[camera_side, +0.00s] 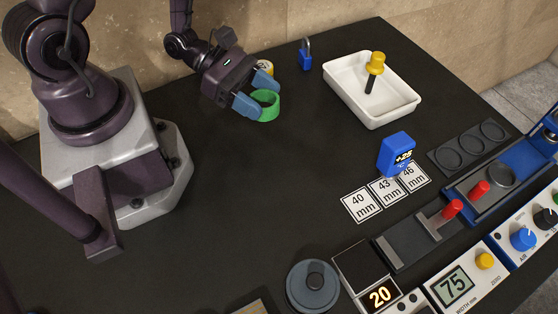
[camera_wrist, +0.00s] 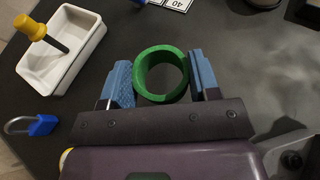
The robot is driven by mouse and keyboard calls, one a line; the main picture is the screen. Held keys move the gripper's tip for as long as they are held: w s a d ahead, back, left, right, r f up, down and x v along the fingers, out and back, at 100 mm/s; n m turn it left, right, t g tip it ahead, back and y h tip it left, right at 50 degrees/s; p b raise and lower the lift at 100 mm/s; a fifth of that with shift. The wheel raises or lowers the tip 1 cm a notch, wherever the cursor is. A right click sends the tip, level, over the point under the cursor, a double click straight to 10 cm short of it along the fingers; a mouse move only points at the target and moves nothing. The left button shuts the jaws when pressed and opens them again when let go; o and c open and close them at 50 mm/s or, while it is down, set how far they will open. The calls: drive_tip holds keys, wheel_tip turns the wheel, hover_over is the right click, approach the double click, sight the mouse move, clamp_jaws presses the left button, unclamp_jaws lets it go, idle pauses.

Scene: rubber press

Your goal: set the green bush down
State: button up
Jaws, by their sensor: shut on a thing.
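The green bush (camera_side: 267,107) is a short open ring. My gripper (camera_side: 256,92) is shut on it, with one blue-grey finger on each side. In the wrist view the green bush (camera_wrist: 161,51) sits between the two fingers of my gripper (camera_wrist: 161,82), its round opening facing the camera. It is at or close above the dark table top (camera_side: 240,190); I cannot tell whether it touches.
A white tray (camera_side: 347,101) holds a yellow-handled tool (camera_side: 375,65). A blue padlock (camera_side: 305,57) stands behind the bush. White cards marked 40, 43 and 46 mm (camera_side: 361,205) lie right of centre. A yellow item (camera_side: 265,66) is partly hidden behind my gripper. The table's middle is clear.

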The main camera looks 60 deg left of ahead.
sight(284, 189)
drive_tip(key=d+f+m+g, duration=0.1)
drive_tip(key=d, duration=0.3)
drive_tip(key=s+d+f+m+g+h, duration=0.1)
drive_tip(key=d+f+g, duration=0.1)
drive_tip(key=d, duration=0.2)
drive_tip(key=d+f+m+g, duration=0.1)
drive_tip(key=d+m, duration=0.1)
drive_tip(key=d, duration=0.2)
drive_tip(key=shift+s+f+h, duration=0.25)
drive_tip(key=shift+s+h, duration=0.05)
drive_tip(key=shift+f, duration=2.5)
drive_tip(key=shift+f, duration=0.15)
drive_tip(key=o, duration=0.9)
